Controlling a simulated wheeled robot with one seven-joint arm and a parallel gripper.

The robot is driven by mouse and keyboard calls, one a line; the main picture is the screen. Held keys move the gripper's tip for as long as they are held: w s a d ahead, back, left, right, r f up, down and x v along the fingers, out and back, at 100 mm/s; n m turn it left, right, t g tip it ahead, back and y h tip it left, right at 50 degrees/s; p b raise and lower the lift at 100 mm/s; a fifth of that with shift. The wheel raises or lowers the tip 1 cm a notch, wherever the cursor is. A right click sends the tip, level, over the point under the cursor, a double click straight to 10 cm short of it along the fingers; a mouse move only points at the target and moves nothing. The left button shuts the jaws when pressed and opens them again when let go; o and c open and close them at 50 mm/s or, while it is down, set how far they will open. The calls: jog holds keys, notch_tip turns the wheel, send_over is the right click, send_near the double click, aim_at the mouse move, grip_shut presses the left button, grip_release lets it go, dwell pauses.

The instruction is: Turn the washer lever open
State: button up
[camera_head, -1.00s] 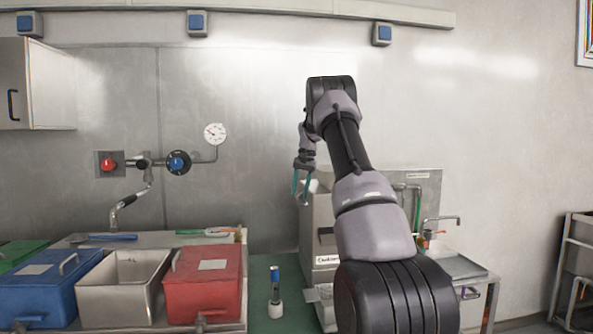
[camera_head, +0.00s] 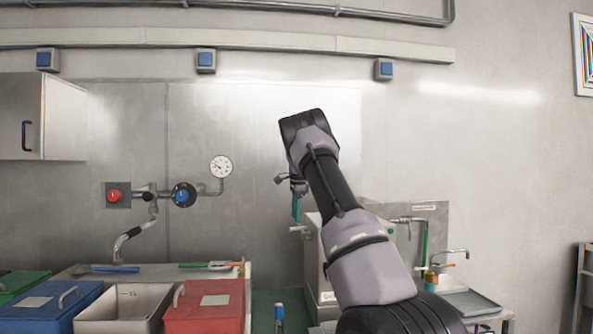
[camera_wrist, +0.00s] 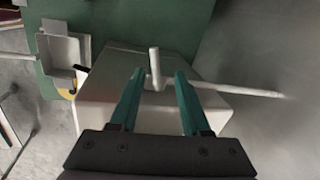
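The washer lever appears to be the pale upright bar (camera_wrist: 154,64) in the wrist view. It joins a thin pale rod running right across the top of a light grey box-shaped machine (camera_wrist: 122,58). My gripper (camera_wrist: 160,78) has its two teal fingers apart, with the lever between or just beyond the tips; I cannot tell whether they touch it. In the head view the teal fingers (camera_head: 297,208) hang above a small pale bar (camera_head: 298,229) at the upper left of the machine (camera_head: 312,262). My arm hides much of the machine.
A blue bin (camera_head: 52,307), an open metal bin (camera_head: 125,308) and a red bin (camera_head: 205,306) stand on the counter at left. A wall pipe with a red knob (camera_head: 114,196) and blue knob (camera_head: 184,195) is behind. A tap (camera_head: 449,254) stands right of my arm.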

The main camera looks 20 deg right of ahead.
notch_tip(320, 180, up, 7)
jog(key=s, duration=0.1)
jog(key=s+a+r+n+t+y, duration=0.1)
jog(key=s+a+r+n, duration=0.1)
jog(key=s, duration=0.5)
jog(key=s+a+r+n+t, duration=0.1)
jog(key=s+a+r+n, duration=0.1)
jog(key=s+a+r, duration=0.3)
jog(key=s+a+r+n+y, duration=0.1)
jog(key=s+a+r+n, duration=0.1)
jog(key=s, duration=0.9)
jog(key=shift+a+r+n+t+y, duration=0.3)
jog(key=shift+a+r+t, duration=0.1)
jog(key=shift+a+r, duration=0.35)
jog(key=shift+w+f, duration=0.1)
jog(key=m+g+h, duration=0.2)
jog(key=m+g, duration=0.1)
jog(key=m, duration=0.2)
send_over(296, 228)
jog(key=s, duration=0.2)
notch_tip(296, 228, down, 11)
jog(key=f, duration=0.3)
jog(key=w+f, duration=0.1)
jog(key=f, duration=0.2)
jog(key=w+f, duration=0.1)
jog(key=f, duration=0.3)
grip_shut()
